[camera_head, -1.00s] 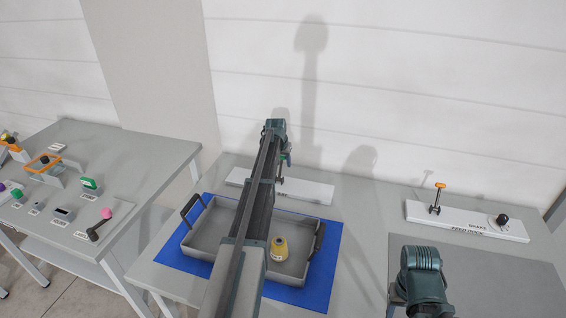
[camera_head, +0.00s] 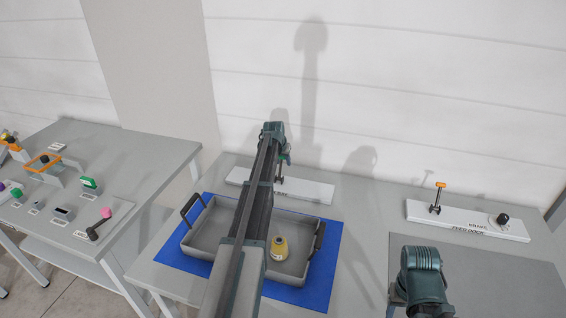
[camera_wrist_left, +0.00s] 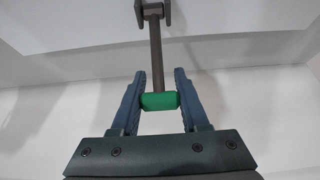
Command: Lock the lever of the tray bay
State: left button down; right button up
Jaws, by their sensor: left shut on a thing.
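The tray bay's lever (camera_head: 280,179) rises from a white base strip (camera_head: 313,191) at the back of the table. In the left wrist view, the lever is a dark rod (camera_wrist_left: 157,55) with a green grip (camera_wrist_left: 159,101) at its end. My left gripper (camera_wrist_left: 159,96) is shut on this green grip, one finger on each side. In the head view, my left arm covers part of the strip, its label and most of the gripper (camera_head: 285,160). My right arm shows at lower right, but its gripper does not.
A grey tray (camera_head: 205,245) with dark handles lies on a blue mat (camera_head: 323,268), holding a yellow spool (camera_head: 279,249). At right, the feed dock strip (camera_head: 465,222) carries an orange-topped lever (camera_head: 438,196) and a black knob (camera_head: 502,219). A side table (camera_head: 130,150) stands left.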

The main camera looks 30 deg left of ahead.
aim_at(281, 162)
pick_arm(q)
jog(key=t+b, duration=0.1)
jog(key=s+t, duration=0.1)
jog(key=s+t+b, duration=0.1)
jog(key=shift+s+d+r+y+b, duration=0.2)
jog(key=shift+d+r+y+b, duration=0.15)
jog(key=shift+y, duration=0.05)
pick_arm(e)
notch_tip(281, 162, down, 3)
pick_arm(q)
jog(key=shift+s+r+t, duration=0.1)
jog(key=shift+r+t, duration=0.2)
jog(key=shift+r, duration=0.05)
pick_arm(e)
jog(key=shift+r, duration=0.15)
pick_arm(q)
jog(key=shift+s+r+p, duration=0.15)
jog(key=shift+s+p, duration=0.05)
jog(key=shift+p, duration=0.15)
pick_arm(e)
jog(key=shift+w+r, duration=0.1)
jog(key=shift+r, duration=0.1)
pick_arm(q)
jog(key=shift+s+d, duration=0.25)
jog(key=shift+s, duration=0.7)
pick_arm(e)
jog(key=shift+r, duration=0.1)
